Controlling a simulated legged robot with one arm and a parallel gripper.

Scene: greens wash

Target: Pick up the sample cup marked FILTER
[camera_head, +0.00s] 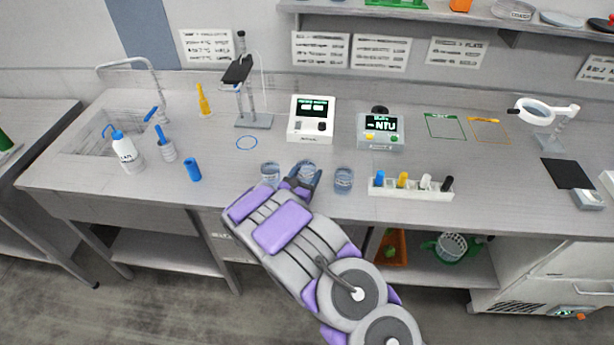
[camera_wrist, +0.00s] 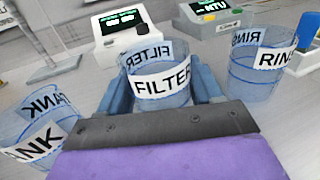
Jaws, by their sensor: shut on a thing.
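The sample cup marked FILTER (camera_wrist: 160,84) is a clear bluish cup with a white label, upright in the middle of the wrist view. My gripper (camera_wrist: 165,95) is shut on it, with one blue finger on each side. In the head view the FILTER cup (camera_head: 307,168) stands between two similar cups, with my gripper (camera_head: 301,181) reaching it from the front. I cannot tell whether its base touches the bench. A cup whose label reads "ANK" (camera_wrist: 35,145) is at left, cut off by the frame. A cup whose label starts "RIN" (camera_wrist: 254,75) is at right.
The "ANK" cup (camera_head: 270,173) and "RIN" cup (camera_head: 343,180) stand close on either side. Behind are a white meter (camera_head: 311,118) and an NTU meter (camera_head: 380,130). A white rack (camera_head: 411,190) with several coloured items is at right.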

